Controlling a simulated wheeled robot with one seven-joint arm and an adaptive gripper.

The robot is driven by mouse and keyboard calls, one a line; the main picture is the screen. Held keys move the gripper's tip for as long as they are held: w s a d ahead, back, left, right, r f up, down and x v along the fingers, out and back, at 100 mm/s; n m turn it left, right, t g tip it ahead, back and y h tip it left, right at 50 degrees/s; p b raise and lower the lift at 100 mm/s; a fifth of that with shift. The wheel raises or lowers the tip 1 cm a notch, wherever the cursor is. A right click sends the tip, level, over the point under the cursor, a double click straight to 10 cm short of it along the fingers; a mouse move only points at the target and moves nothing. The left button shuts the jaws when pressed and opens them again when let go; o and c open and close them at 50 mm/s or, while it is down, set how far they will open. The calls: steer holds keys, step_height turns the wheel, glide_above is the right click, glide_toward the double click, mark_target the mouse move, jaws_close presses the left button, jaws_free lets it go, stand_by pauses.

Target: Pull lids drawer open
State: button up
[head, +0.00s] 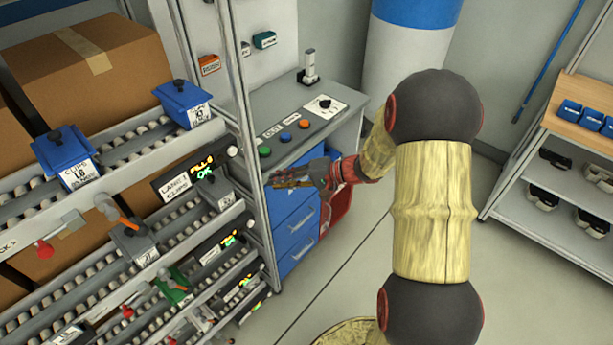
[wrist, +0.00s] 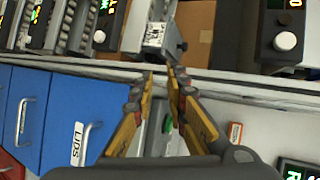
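The lids drawer (wrist: 62,120) is a blue front with a white LIDS label and a pale bar handle (wrist: 92,140). It is at the left in the wrist view and looks shut. In the head view it appears to be the upper blue drawer (head: 287,212) under the grey bench, partly hidden by my gripper.
A second blue drawer (wrist: 23,112) is beside the lids drawer in the wrist view. The grey bench (head: 345,125) carries coloured buttons and a dial. The roller rack (head: 250,180) stands close at left. A red bin (head: 340,207) is beside the drawers. Floor in front is clear.

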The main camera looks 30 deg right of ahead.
steer(key=w+d+f+m+t+h, duration=0.2)
steer(key=w+d+f+m+t, duration=0.15)
steer(key=d+f, duration=0.45)
steer(key=m+t+h, duration=0.3)
glide_toward(307, 176)
steer(key=w+f, duration=0.1)
steer(key=w, duration=0.2)
steer(key=x, duration=0.2)
steer(key=b+x, duration=0.1)
steer(key=x, duration=0.4)
steer(key=shift+w+a+f+b, duration=0.1)
steer(key=shift+w+a+b, duration=0.05)
steer(key=shift+a+b, duration=0.25)
jaws_close()
steer(key=f+b+v, duration=0.1)
steer(key=f+v, duration=0.1)
steer(key=v, duration=1)
steer(key=s+f+b+v, duration=0.1)
steer(key=f+v, duration=0.1)
steer(key=v, duration=1.1)
steer(key=shift+f, duration=0.3)
steer(key=shift+d, duration=0.1)
